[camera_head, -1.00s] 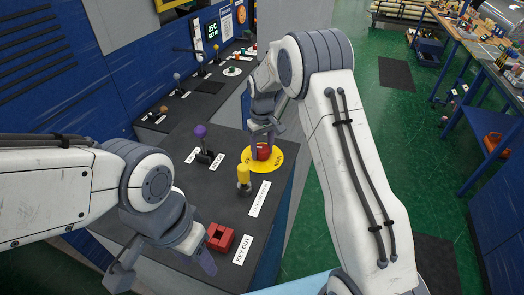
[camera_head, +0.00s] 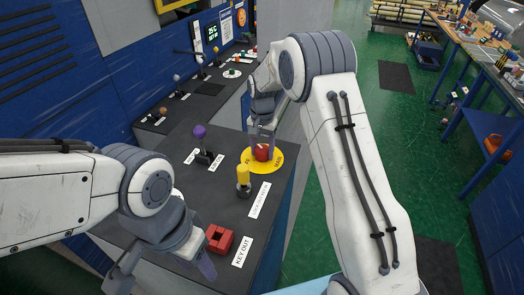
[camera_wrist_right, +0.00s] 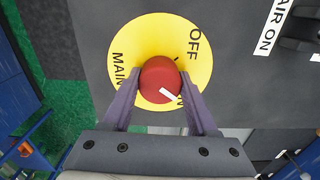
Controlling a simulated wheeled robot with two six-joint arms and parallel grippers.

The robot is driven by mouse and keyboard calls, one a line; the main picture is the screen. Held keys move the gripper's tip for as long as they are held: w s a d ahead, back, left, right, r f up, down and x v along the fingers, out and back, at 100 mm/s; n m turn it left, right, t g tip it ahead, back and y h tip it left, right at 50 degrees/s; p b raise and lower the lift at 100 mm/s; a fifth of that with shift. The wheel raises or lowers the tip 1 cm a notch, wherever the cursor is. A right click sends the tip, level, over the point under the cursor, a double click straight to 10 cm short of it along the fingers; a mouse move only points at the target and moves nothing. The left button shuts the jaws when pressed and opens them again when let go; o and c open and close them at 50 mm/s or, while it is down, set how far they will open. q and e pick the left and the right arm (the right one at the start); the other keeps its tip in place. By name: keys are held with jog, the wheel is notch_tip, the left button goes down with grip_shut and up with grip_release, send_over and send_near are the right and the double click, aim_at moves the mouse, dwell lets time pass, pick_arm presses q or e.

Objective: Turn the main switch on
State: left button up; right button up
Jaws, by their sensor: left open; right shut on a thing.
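The main switch is a red round knob (camera_wrist_right: 160,78) with a short white mark, on a yellow disc (camera_wrist_right: 147,35) lettered MAIN and OFF. More lettering by the right finger is partly hidden. The white mark slants toward the lower right in the right wrist view. My right gripper (camera_wrist_right: 158,90) is shut on the knob, one purple finger on each side. In the head view the red knob (camera_head: 262,153) is partly covered by the right gripper's fingers. My left gripper (camera_head: 163,272) is open and empty at the front of the panel.
Green floor lies right of the panel. A blue workbench (camera_head: 480,60) is further right.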

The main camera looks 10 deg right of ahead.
aim_at(262, 148)
jog(key=shift+w+r+m, duration=0.1)
jog(key=shift+m, duration=0.7)
jog(key=o, duration=1.4)
jog(key=shift+r, duration=0.25)
notch_tip(262, 148, up, 9)
jog(key=b, duration=0.3)
jog(key=shift+f, duration=0.15)
jog(key=shift+r, duration=0.6)
